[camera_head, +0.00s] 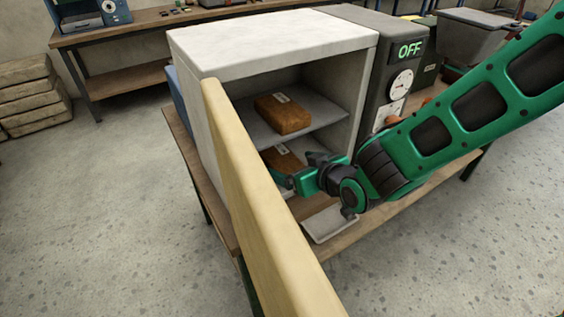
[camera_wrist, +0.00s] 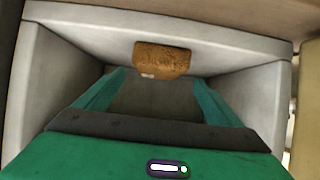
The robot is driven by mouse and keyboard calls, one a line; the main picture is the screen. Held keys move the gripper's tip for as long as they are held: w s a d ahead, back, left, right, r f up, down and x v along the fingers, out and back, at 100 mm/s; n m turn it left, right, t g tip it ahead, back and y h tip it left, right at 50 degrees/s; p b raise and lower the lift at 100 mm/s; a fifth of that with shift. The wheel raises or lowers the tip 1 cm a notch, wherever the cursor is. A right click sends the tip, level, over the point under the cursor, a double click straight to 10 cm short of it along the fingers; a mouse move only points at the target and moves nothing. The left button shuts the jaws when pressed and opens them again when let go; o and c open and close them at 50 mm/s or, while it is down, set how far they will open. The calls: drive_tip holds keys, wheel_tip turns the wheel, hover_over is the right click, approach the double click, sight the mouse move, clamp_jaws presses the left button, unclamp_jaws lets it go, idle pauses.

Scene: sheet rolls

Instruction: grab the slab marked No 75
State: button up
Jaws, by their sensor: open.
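Two brown slabs lie inside an open white cabinet. The upper slab (camera_head: 283,113) rests on the middle shelf with a small white label on top. The lower slab (camera_head: 284,158) lies in the compartment below, partly hidden by my gripper, and also carries a pale label. The numbers on the labels are too small to read. My gripper (camera_head: 287,180) reaches into the lower compartment from the right, close to the lower slab. In the wrist view a brown slab (camera_wrist: 162,60) lies ahead, between and beyond the open fingers. The fingers appear empty.
The cabinet (camera_head: 270,42) has a thick pale door (camera_head: 262,215) swung open in front at the left. The grey shelf (camera_head: 325,113) is above my gripper. A white tray (camera_head: 329,224) lies below it. A control box reading OFF (camera_head: 410,49) stands at the right.

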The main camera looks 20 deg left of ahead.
sight(284, 160)
drive_tip(key=shift+w+x, duration=0.25)
drive_tip(key=shift+x, duration=2.4)
drive_tip(key=shift+d+r, duration=0.1)
drive_tip(key=shift+r, duration=0.1)
drive_tip(key=c, duration=1.5)
